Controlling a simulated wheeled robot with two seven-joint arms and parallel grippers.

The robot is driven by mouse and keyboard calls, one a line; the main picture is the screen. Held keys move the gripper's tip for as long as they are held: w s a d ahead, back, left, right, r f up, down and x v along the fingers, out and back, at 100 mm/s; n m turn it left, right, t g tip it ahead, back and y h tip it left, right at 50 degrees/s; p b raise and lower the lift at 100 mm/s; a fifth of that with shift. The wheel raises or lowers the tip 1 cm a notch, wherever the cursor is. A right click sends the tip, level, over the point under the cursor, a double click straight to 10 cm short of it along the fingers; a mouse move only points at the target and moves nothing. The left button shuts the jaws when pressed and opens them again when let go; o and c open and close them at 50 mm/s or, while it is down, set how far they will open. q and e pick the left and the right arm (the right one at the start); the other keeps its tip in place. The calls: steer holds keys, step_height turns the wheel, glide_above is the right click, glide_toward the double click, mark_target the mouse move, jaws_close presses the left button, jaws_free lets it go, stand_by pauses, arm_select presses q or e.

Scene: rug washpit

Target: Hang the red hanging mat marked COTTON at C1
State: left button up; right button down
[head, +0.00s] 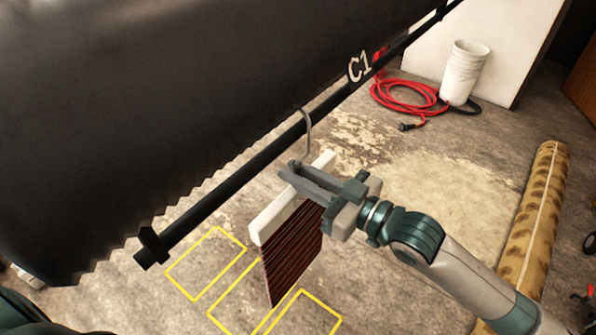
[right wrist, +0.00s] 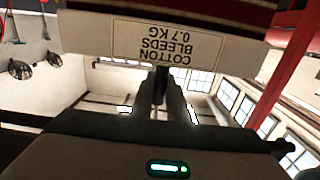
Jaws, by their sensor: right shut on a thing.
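The red hanging mat (head: 293,250) is dark red and ribbed, and hangs from a white header bar (head: 272,220) with a grey wire hook (head: 308,135) on top. My right gripper (head: 303,180) is shut on the mat's hanger at the bar, just under the hook. The hook's curved top overlaps the black rail (head: 230,190) near the C1 marking (head: 360,66); I cannot tell whether it rests on it. In the right wrist view the bar's label (right wrist: 167,45) reads COTTON BLEEDS 0.7 KG upside down, beside the gripper fingers (right wrist: 163,88). My left gripper is not in view.
A large black sheet (head: 150,100) fills the upper left above the rail. Yellow outlines (head: 205,262) mark the floor below. A rolled patterned rug (head: 535,210) lies at right.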

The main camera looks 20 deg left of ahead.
steer(key=shift+f+b, duration=0.75)
steer(key=shift+f, duration=0.65)
steer(key=c, duration=1.6)
jaws_free()
steer(key=shift+c, duration=0.2)
steer(key=shift+f, duration=0.15)
steer(key=shift+d, duration=0.1)
